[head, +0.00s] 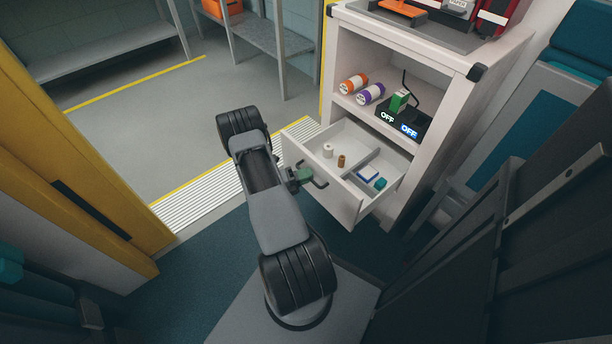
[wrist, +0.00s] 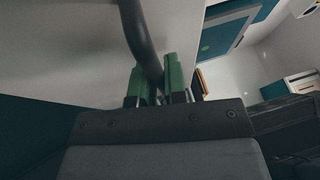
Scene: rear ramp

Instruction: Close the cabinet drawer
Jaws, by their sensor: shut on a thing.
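The cabinet (head: 436,52) is white and stands right of centre in the head view. Its drawer (head: 325,184) is pulled out towards my arm, with several small items inside. A dark bar handle (head: 318,183) is on the drawer front. My gripper (head: 301,175) has green fingers and is at the left part of this handle. In the wrist view, the handle bar (wrist: 143,42) runs down between the two green fingers (wrist: 160,82), and they are shut on it. The drawer front fills the upper left of the wrist view.
Above the drawer, an open shelf holds an orange roll (head: 354,83), a purple roll (head: 370,93) and a dark device (head: 402,122) with "OFF" labels. A yellow-edged wall (head: 95,160) stands at the left. A ribbed ramp threshold (head: 205,190) lies behind my arm.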

